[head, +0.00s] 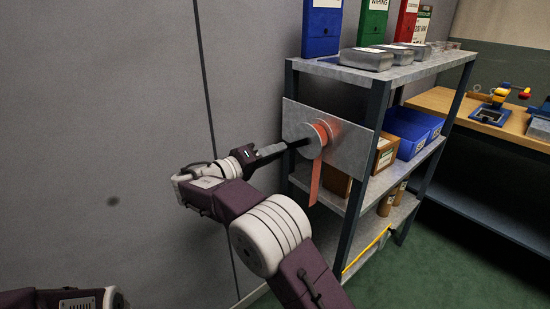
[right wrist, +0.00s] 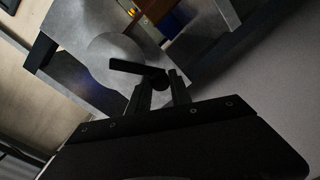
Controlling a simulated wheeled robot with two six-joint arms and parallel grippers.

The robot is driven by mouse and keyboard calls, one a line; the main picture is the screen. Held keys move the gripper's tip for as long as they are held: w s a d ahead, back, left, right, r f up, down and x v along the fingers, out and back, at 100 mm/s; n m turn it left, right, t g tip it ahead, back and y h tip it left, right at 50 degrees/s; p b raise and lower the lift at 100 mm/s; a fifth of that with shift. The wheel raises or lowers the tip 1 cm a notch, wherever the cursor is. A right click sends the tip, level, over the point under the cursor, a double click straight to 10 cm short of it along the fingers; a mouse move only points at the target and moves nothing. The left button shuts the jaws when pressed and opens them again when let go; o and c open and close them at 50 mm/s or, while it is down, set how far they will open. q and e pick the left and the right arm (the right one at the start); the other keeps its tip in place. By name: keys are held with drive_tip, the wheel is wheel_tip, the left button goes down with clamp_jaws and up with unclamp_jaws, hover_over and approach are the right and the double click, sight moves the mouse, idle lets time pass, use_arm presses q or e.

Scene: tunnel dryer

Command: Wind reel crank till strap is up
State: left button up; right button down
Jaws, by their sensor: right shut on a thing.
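The reel (head: 311,136) is a grey disc with orange-red strap wound behind it, on a grey plate (head: 352,154) fixed to the shelf's side. The loose strap (head: 315,183) hangs below the reel. My right gripper (head: 303,142) reaches the reel face from the left and hides most of the crank there. In the right wrist view, the black crank (right wrist: 138,69) stands out before the grey reel disc (right wrist: 108,46). My right gripper's fingers (right wrist: 158,90) are shut on its handle. Part of my left arm shows at the bottom left; its gripper is out of view.
A grey metal shelf (head: 425,65) holds blue, green and red binders, metal tins, blue bins (head: 408,135) and brown boxes. A wall (head: 110,130) stands close on the left. A wooden bench (head: 520,130) stands at the right. Green floor is clear in front.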

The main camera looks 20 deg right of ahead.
drive_tip(key=shift+r, duration=0.1)
drive_tip(key=c, duration=1.2)
unclamp_jaws()
drive_tip(key=p+v, duration=0.2)
drive_tip(key=v, duration=0.7)
